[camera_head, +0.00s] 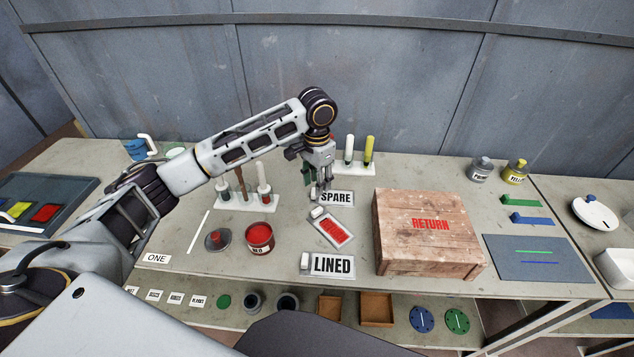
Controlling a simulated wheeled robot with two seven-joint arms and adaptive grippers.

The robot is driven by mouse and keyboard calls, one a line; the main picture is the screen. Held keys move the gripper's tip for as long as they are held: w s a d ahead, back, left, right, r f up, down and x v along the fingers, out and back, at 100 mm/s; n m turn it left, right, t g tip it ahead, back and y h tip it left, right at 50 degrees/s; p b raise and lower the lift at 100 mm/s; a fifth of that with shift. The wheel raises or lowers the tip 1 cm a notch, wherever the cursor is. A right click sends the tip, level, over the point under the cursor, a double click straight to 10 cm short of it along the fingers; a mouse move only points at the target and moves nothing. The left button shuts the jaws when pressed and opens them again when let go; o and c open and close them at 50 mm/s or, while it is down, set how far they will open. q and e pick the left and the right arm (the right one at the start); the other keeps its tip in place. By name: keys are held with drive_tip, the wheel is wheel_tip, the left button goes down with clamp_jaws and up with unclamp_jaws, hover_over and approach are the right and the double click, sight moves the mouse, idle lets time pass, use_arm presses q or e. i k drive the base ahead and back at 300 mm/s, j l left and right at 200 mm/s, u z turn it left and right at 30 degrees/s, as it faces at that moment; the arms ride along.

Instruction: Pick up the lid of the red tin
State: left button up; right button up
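The red tin (259,240) stands open on the bench, with red showing inside and a label on its front. A round grey lid with a red knob (217,240) lies flat on the bench just left of the tin, apart from it. My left arm reaches in from the left, above the bench. My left gripper (321,190) points down by the SPARE card, up and to the right of the tin and lid. Its fingers are small and close together here, and I cannot tell whether they are open. My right gripper is not in view.
A SPARE card (337,198), a red-faced card (331,229) and a LINED card (332,264) lie right of the tin. A wooden RETURN crate (425,234) stands farther right. A tube rack (246,204) stands behind the tin.

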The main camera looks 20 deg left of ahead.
sight(218, 240)
drive_tip(key=u, duration=1.25)
